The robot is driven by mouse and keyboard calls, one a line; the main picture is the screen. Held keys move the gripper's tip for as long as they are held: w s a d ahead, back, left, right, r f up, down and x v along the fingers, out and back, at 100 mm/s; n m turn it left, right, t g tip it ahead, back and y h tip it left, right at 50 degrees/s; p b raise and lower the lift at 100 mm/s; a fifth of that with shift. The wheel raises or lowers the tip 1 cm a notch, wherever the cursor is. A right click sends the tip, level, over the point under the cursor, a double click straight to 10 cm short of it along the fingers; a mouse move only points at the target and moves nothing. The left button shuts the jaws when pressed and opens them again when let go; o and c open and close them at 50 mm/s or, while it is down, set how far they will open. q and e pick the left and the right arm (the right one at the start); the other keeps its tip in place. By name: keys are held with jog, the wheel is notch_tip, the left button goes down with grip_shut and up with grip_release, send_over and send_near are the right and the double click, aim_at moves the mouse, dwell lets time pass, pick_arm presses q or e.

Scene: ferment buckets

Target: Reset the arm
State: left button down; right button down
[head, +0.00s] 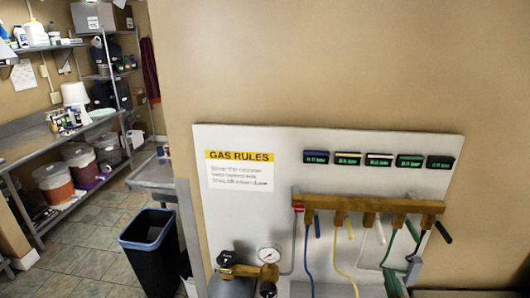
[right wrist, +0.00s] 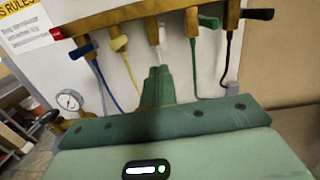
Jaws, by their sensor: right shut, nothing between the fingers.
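My right gripper (head: 392,278) shows as a green shape at the bottom edge of the head view, in front of the gas panel (head: 240,212). In the right wrist view its green fingers (right wrist: 157,76) are shut together with nothing between them. They point up toward the brass manifold (right wrist: 150,14) and sit below it, near the hanging hoses. The manifold (head: 360,203) also shows in the head view, with several levers and coloured hoses. Most of my right arm is hidden below the picture. My left gripper is not in view.
A yellow-headed gas rules sign (head: 240,156) and several small displays (head: 348,159) are on the panel. A regulator with a round gauge (head: 269,255) is at lower left. A black bin (head: 149,240) and steel shelves with buckets (head: 54,182) stand further left.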

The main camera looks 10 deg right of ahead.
jog(key=s+a+f+n+g+y, duration=0.1)
jog(key=s+a+n+g+y, duration=0.3)
jog(key=a+n, duration=0.85)
jog(key=s+a+f+n+g+y, duration=0.15)
jog(key=a+n+y, duration=0.5)
jog(key=n, duration=1.25)
jog(key=s+d+f+n+g+h, duration=0.2)
jog(key=s+d+n+g+h, duration=0.15)
jog(key=d+n+h, duration=0.35)
jog(key=s+d+f+n+g+h, duration=0.25)
jog(key=s+d+n, duration=0.2)
jog(key=n, duration=0.35)
jog(key=s+a+f+g+y+b, duration=0.1)
jog(key=s+a+f+y+b, duration=0.35)
jog(key=f, duration=1.35)
jog(key=s+f+g+h+b, duration=0.15)
jog(key=f+b, duration=0.55)
jog(key=f, duration=1.2)
jog(key=s+f+m+g+b, duration=0.1)
jog(key=s+f+b, duration=0.3)
jog(key=s+f, duration=0.5)
jog(key=s+f+m+g+y+b, duration=0.1)
jog(key=s+f+b, duration=0.3)
jog(key=s+f, duration=0.5)
notch_tip(320, 180, down, 5)
jog(key=shift+s+f+m+g+y+b, duration=0.1)
jog(key=shift+s+m+g+y+b, duration=0.25)
jog(key=shift+m+g, duration=0.35)
